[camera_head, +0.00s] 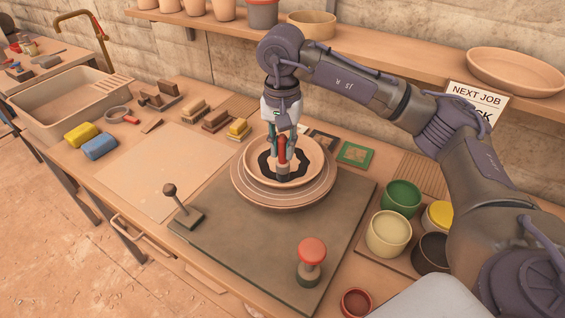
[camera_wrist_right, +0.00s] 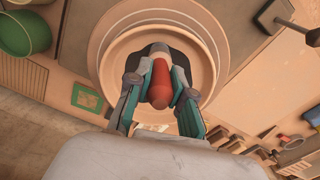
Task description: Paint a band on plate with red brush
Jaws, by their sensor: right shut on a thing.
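A round clay plate (camera_head: 316,158) sits on a turntable wheel (camera_head: 245,190) in the middle of the bench. A dark irregular patch (camera_head: 265,164) shows on the plate's middle. My right gripper (camera_head: 283,158) is above the plate, shut on the red brush (camera_head: 282,149), which is held upright. In the right wrist view the brush's red end (camera_wrist_right: 160,88) is between the two fingers and the plate's rim (camera_wrist_right: 208,75) surrounds it. The brush tip is hidden below the gripper, so contact with the plate cannot be told. My left gripper is not in view.
Paint pots in green (camera_head: 403,196), cream (camera_head: 388,232), yellow (camera_head: 440,215) and dark stand at right. A red-topped knob (camera_head: 312,254) and a lever (camera_head: 181,207) are on the dark board in front. A basin (camera_head: 75,104), sponges (camera_head: 99,146) and brushes are at left.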

